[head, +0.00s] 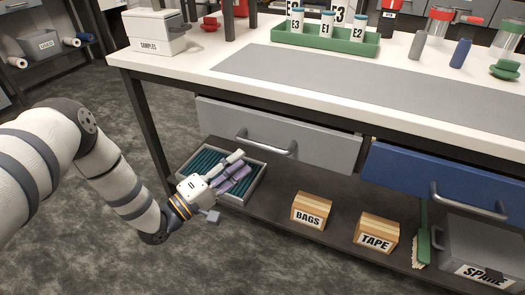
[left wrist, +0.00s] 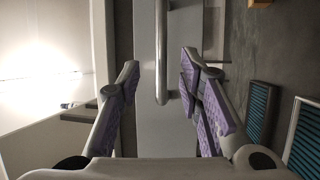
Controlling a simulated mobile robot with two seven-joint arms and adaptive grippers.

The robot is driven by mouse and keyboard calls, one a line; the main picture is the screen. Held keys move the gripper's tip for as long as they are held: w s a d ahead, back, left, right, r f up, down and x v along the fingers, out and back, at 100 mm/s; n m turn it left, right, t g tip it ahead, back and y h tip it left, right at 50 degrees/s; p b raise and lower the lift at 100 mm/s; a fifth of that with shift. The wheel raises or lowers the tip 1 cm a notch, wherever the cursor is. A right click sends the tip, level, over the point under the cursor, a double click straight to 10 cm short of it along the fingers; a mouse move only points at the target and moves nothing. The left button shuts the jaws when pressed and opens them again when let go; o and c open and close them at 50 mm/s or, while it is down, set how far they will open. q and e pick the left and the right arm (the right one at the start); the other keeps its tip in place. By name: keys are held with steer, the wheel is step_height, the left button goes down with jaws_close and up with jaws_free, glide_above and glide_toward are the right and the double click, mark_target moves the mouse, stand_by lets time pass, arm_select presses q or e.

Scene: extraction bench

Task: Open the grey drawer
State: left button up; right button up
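The grey drawer (head: 325,148) is under the left part of the white bench top, and its front sits below the bench edge. Its bar handle (head: 266,143) runs along the front. My left gripper (head: 236,168) is in front of and below the handle, near the drawer's left half. In the left wrist view my left gripper (left wrist: 160,65) is open and empty, its purple-padded fingers spread. The handle (left wrist: 161,35) lies between the fingertips in that picture, in front of the grey drawer front (left wrist: 147,125). I see no contact. My right gripper is not in view.
A blue drawer (head: 420,180) is to the right. On the lower shelf are a tray (head: 258,186) of teal items, a BAGS box (head: 312,210), a TAPE box (head: 377,233), a green brush (head: 422,245) and a grey SPARE case (head: 480,250). A table leg (head: 150,140) stands left.

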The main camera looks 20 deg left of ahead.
mark_target(261, 146)
arm_select(q)
steer(key=x, duration=0.8)
steer(key=shift+w+d, duration=0.1)
jaws_close()
